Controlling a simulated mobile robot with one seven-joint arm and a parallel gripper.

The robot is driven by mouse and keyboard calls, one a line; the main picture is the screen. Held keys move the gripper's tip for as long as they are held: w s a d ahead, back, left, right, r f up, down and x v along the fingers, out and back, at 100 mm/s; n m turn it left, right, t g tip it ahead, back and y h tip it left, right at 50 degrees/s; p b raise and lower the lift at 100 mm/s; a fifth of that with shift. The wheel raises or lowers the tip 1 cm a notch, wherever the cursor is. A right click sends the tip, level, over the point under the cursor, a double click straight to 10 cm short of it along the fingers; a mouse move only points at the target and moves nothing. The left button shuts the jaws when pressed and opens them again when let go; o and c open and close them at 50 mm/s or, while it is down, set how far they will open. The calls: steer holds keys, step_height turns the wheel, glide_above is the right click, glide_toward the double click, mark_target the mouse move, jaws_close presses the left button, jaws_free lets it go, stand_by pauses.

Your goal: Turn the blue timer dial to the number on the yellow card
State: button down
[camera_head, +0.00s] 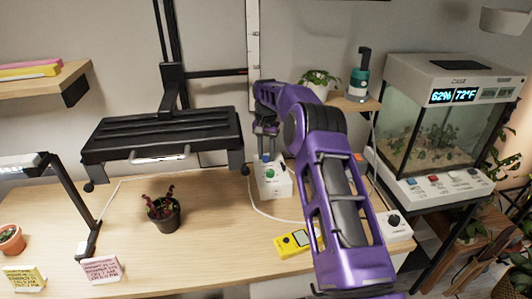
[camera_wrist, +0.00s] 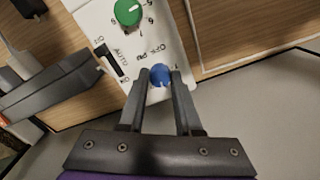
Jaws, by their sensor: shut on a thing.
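The blue dial (camera_wrist: 160,75) sits on a white timer box (camera_wrist: 158,32), which also stands on the table in the head view (camera_head: 272,186). My gripper (camera_wrist: 160,80) is shut on the blue dial, one fingertip on each side. In the head view my gripper (camera_head: 266,150) reaches the far end of the box from above. A green dial (camera_wrist: 128,12) with numbers around it and a black slide switch marked AUTO (camera_wrist: 110,60) are on the same box. A yellow card (camera_head: 24,279) stands at the table's front left; its writing is too small to read.
A pink card (camera_head: 101,270) stands beside the yellow one. A potted plant (camera_head: 163,213), a black lamp (camera_head: 88,218) and a yellow meter (camera_head: 293,243) are on the table. A black rack (camera_head: 165,135) hangs left of the box. A glass terrarium (camera_head: 450,125) stands right.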

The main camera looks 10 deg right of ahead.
steer(key=n+p, duration=0.1)
steer(key=n, duration=0.3)
steer(key=shift+r+p, duration=0.15)
steer(key=shift+p, duration=0.25)
steer(key=n+p, duration=0.1)
steer(key=n, duration=0.3)
steer(key=shift+n, duration=0.3)
steer(key=n, duration=0.4)
steer(key=shift+n, duration=2.5)
steer(key=c, duration=0.6)
jaws_free()
